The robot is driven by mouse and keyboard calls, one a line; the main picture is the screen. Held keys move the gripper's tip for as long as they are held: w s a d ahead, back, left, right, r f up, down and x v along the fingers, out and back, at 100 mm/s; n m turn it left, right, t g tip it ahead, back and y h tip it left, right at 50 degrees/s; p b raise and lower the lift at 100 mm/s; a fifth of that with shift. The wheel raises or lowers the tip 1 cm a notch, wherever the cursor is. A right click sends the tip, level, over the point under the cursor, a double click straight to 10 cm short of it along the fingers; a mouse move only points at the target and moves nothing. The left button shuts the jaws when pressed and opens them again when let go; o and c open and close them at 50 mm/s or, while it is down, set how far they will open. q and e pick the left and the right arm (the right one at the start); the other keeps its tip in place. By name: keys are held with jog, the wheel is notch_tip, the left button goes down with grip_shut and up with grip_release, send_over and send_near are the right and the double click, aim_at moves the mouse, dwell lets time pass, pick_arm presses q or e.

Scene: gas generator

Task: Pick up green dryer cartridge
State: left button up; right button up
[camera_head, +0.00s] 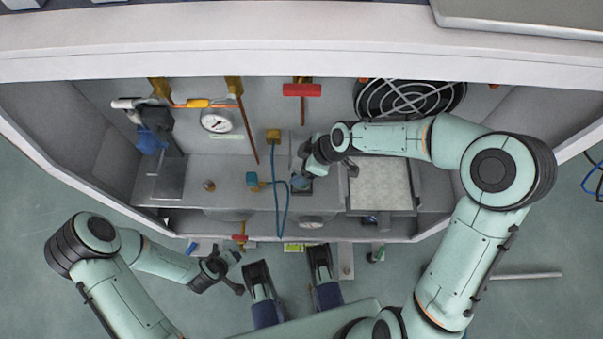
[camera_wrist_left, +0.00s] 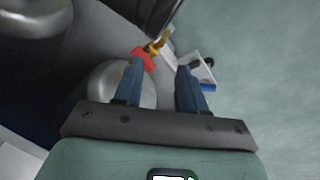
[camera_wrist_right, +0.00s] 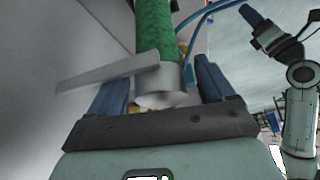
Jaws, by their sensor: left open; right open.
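The green dryer cartridge (camera_wrist_right: 155,28) stands out in the right wrist view as a green tube with a pale end cap (camera_wrist_right: 160,85). This end lies between the two blue fingers of my right gripper (camera_wrist_right: 160,82), with gaps visible beside it. The gripper is open. A pale flat bar (camera_wrist_right: 105,74) crosses in front of the cap. In the head view my right gripper (camera_head: 302,178) reaches into the cabinet; the cartridge cannot be made out there. My left gripper (camera_head: 238,270) is open and empty, low in front of the cabinet; its fingers also show in the left wrist view (camera_wrist_left: 160,80).
The cabinet (camera_head: 230,65) holds a gauge (camera_head: 217,121), a fan grille (camera_head: 408,99), a red-handled valve (camera_head: 301,90) and a blue hose (camera_head: 282,205) close to my right gripper. A red valve handle (camera_wrist_left: 144,58) and a rounded pale vessel (camera_wrist_left: 108,80) are near my left fingers.

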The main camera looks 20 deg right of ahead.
grip_shut()
jog(key=shift+r, duration=0.15)
